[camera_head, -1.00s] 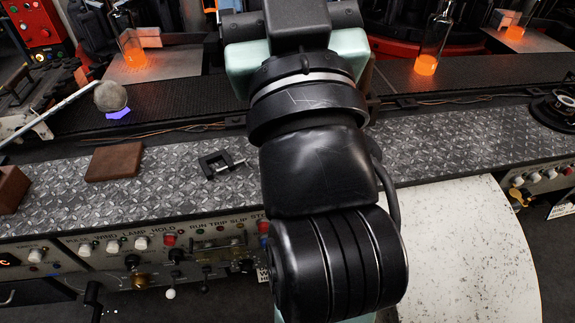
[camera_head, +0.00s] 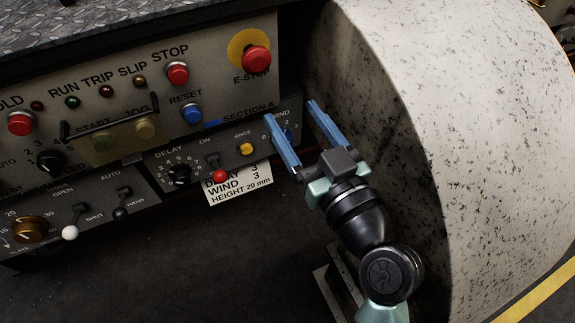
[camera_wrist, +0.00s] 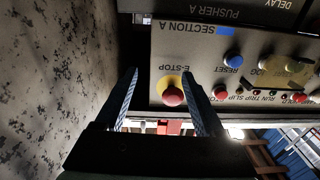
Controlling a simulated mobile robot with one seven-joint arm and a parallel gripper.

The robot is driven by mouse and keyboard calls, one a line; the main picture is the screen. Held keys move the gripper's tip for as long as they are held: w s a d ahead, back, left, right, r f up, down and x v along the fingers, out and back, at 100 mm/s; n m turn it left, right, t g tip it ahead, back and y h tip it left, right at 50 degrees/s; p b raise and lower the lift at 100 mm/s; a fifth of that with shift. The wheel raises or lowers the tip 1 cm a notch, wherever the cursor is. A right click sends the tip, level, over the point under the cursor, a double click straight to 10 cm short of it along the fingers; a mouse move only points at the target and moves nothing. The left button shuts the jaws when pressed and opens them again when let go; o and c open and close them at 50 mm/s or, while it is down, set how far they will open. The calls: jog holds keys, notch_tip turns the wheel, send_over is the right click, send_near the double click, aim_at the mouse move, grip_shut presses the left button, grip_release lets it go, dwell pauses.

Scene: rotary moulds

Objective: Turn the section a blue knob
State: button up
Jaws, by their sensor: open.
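The section A panel (camera_head: 222,140) is on the front of the machine in the head view. It carries a black delay knob (camera_head: 179,175), a red-tipped lever (camera_head: 219,175) and a yellow button (camera_head: 246,149). At its right end, under WIND, a small blue knob (camera_head: 289,133) shows partly between my fingers; its pointer is too small to read. My gripper (camera_head: 290,111) is open, with long blue fingers pointing at the panel's right end. I cannot tell whether they touch anything. In the wrist view my gripper (camera_wrist: 160,74) shows open and empty; I cannot make out the blue knob there.
A red E-stop (camera_head: 256,59) on a yellow disc sits just above, also in the wrist view (camera_wrist: 172,96). A blue reset button (camera_head: 191,114) is to the left. A white card (camera_head: 240,186) reads Delay 3, Wind 3. A large speckled drum (camera_head: 400,120) stands close right.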

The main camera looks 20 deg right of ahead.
jog(key=s+d+f+m+b, duration=0.15)
jog(key=f+b, duration=0.25)
jog(key=f, duration=0.4)
jog(key=s+d+f+b, duration=0.1)
jog(key=s+f+b, duration=0.25)
jog(key=f, duration=0.45)
jog(key=w+b, duration=0.2)
jog(key=w, duration=1.1)
jog(key=shift+a+f, duration=0.15)
jog(key=shift+a, duration=0.2)
jog(key=shift+w, duration=0.1)
jog(key=shift+c, duration=0.3)
grip_shut()
